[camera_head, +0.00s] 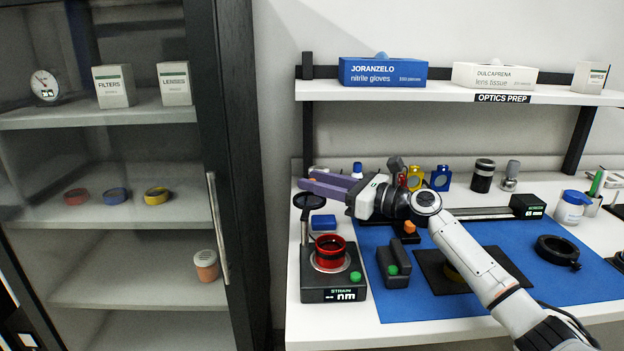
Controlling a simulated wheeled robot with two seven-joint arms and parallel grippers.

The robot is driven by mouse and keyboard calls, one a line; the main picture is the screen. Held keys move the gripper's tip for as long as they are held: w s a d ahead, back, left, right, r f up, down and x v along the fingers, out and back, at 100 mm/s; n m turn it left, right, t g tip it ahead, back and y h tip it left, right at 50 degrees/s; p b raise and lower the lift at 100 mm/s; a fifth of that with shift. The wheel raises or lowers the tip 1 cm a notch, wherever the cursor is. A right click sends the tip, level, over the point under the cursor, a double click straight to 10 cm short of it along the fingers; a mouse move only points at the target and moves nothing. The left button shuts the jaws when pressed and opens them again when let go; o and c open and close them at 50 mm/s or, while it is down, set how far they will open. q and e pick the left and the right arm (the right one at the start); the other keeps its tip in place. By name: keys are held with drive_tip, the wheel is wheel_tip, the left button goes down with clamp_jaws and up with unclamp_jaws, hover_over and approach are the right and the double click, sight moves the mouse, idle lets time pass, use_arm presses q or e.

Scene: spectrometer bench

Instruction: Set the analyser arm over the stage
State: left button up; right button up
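The strain viewer (334,292) stands at the left end of the bench, with a small display reading "STRAIN" and "nm". A red ring (330,251) sits on its round stage. The black analyser disc (317,199) is held on a thin post at the viewer's back left, swung away to the left and rear of the stage. My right gripper (308,180) has purple fingers pointing left, just above or behind the analyser disc in the picture. A gap shows between the fingers, and I cannot tell whether they touch the disc. My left gripper is not in view.
A blue mat (460,300) carries a dark handled block (393,264), a black plate (436,276) and a black ring (557,251). A blue box (323,222) lies behind the viewer. A shelf (450,91) hangs above; a cabinet (238,180) stands at left.

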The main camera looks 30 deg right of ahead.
drive_tip(key=shift+w+a, duration=0.3)
drive_tip(key=shift+w, duration=0.35)
clamp_jaws()
